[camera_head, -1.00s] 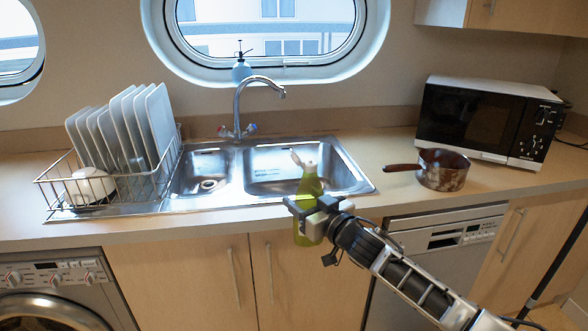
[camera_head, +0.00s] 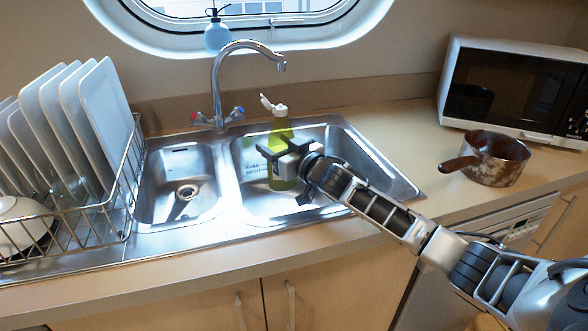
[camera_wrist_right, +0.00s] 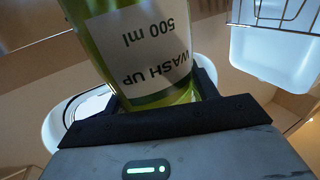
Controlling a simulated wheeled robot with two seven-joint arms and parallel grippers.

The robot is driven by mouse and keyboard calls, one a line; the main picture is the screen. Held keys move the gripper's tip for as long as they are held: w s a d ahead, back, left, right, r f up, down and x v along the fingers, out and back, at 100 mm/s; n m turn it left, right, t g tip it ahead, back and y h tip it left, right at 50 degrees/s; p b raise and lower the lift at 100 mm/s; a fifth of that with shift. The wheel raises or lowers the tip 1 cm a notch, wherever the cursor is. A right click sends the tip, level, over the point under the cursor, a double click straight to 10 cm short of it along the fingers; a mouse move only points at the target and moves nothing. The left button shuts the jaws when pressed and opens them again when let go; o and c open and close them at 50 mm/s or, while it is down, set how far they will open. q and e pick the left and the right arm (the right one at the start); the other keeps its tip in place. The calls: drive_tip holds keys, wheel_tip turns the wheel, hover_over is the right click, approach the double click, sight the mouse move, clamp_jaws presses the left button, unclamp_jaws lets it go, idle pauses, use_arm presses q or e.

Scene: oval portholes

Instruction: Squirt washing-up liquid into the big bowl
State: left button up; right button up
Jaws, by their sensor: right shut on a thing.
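My right gripper (camera_head: 281,160) is shut around a green washing-up liquid bottle (camera_head: 280,129) with its white cap flipped open. The bottle is upright over the right, larger sink bowl (camera_head: 345,160), held above its floor as far as I can tell. In the right wrist view the bottle (camera_wrist_right: 95,50) shows its white label reading WASH UP 500 ml, between the dark fingers (camera_wrist_right: 160,110). The smaller sink bowl (camera_head: 205,165) with a drain is to the left. My left gripper is not in view.
A wire dish rack (camera_head: 125,205) with white plates (camera_head: 105,105) and a white bowl (camera_head: 18,222) stands left of the sink. A tap (camera_head: 216,95) rises behind it. A rusty pan (camera_head: 495,168) and a microwave (camera_head: 515,85) stand to the right.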

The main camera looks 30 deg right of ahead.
drive_tip(key=shift+f, duration=0.45)
